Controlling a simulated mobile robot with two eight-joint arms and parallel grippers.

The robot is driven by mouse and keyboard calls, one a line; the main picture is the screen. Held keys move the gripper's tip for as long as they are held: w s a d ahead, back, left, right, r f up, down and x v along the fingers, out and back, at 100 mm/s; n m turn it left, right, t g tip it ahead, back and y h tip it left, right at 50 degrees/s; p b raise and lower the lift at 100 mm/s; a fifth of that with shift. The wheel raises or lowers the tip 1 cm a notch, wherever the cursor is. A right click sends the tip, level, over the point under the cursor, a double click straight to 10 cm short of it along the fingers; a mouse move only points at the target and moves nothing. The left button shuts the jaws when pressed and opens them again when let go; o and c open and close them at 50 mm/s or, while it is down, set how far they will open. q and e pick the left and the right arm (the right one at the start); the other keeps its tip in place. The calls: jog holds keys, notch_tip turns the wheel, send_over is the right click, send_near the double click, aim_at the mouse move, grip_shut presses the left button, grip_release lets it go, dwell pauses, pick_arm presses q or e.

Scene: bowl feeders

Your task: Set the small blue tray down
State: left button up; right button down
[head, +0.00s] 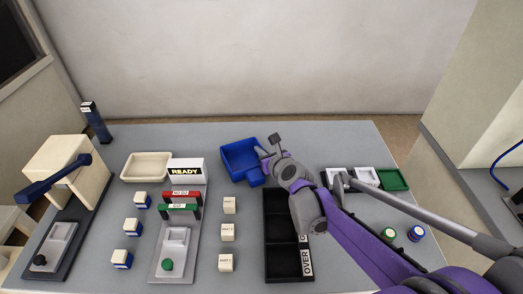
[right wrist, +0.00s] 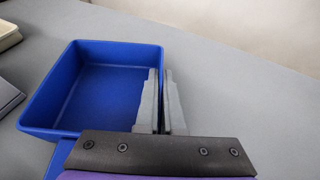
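The small blue tray (head: 238,154) is at the back middle of the grey table in the head view. In the right wrist view the blue tray (right wrist: 95,88) looks empty and level. My right gripper (head: 265,154) is at the tray's right side. In the wrist view its two fingers (right wrist: 164,100) stand close together, one on each side of the tray's right wall, and look shut on it. Whether the tray's bottom touches the table I cannot tell. My left gripper is not in view.
A cream tray (head: 148,167) and a READY sign (head: 186,171) stand to the left. A black divided tray (head: 279,250) lies in front, partly behind my right arm. White and green bins (head: 393,180) are at right. Several small cream blocks (head: 229,205) stand in front. Table behind the blue tray is clear.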

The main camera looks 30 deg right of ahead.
jog(key=shift+f, duration=0.25)
jog(key=c, duration=1)
grip_release()
jog(key=shift+r, duration=0.1)
jog(key=shift+c, duration=0.2)
jog(key=shift+r, duration=0.1)
jog(key=shift+s+r, duration=0.2)
jog(key=p+v, duration=0.3)
jog(key=v, duration=0.8)
jog(key=shift+s+r+p, duration=0.1)
jog(key=shift+s+p, duration=0.15)
jog(key=shift+p, duration=0.15)
